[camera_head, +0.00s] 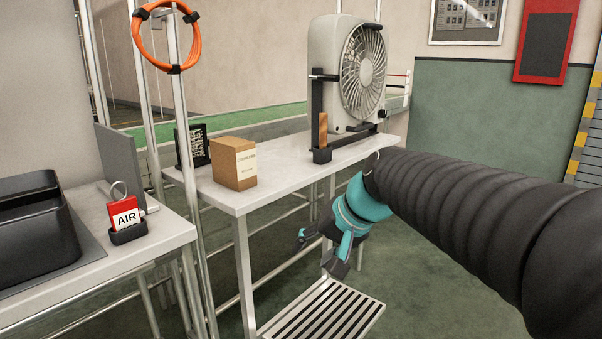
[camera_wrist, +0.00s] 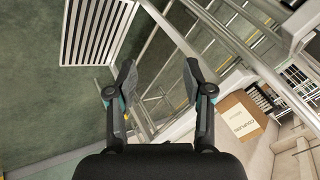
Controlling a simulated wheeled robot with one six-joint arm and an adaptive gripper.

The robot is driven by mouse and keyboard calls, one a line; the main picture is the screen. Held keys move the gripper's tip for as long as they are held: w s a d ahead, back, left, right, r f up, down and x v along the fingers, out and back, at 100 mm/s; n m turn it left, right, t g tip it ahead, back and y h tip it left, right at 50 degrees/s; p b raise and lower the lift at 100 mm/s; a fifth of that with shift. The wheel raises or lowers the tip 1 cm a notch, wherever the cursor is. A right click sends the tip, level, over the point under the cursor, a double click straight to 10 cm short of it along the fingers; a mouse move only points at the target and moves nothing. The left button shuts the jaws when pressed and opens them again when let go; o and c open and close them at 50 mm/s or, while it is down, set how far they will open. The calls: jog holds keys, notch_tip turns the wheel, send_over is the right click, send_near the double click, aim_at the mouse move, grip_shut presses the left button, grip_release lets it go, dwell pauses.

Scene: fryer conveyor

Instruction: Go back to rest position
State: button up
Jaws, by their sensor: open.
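My gripper (camera_head: 318,250) is teal and dark grey and hangs at the end of my black, ribbed arm in the head view. It is in front of the white table's edge, above a slatted metal step. Its fingers are apart with nothing between them. In the wrist view my gripper (camera_wrist: 158,85) shows two dark fingers spread open, with metal rails and floor beyond them.
A white table (camera_head: 285,168) bears a cardboard box (camera_head: 233,165), a dark sign (camera_head: 193,146) and a fan (camera_head: 362,70). A slatted step (camera_head: 325,312) is low in front. At left, a table holds a black tray (camera_head: 35,235) and a red AIR tag (camera_head: 125,215).

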jog(key=s+d+f+h, duration=0.1)
jog(key=s+d+f, duration=0.2)
jog(key=s, duration=0.3)
jog(key=s+d+f+n+h, duration=0.1)
jog(key=s+d+f+h, duration=0.1)
jog(key=s+d, duration=0.3)
jog(key=s+d+f+h, duration=0.2)
jog(key=s+d+f, duration=0.3)
jog(key=s, duration=0.3)
jog(key=shift+s+n+t, duration=0.15)
jog(key=shift+n+t, duration=0.15)
jog(key=shift+t, duration=0.1)
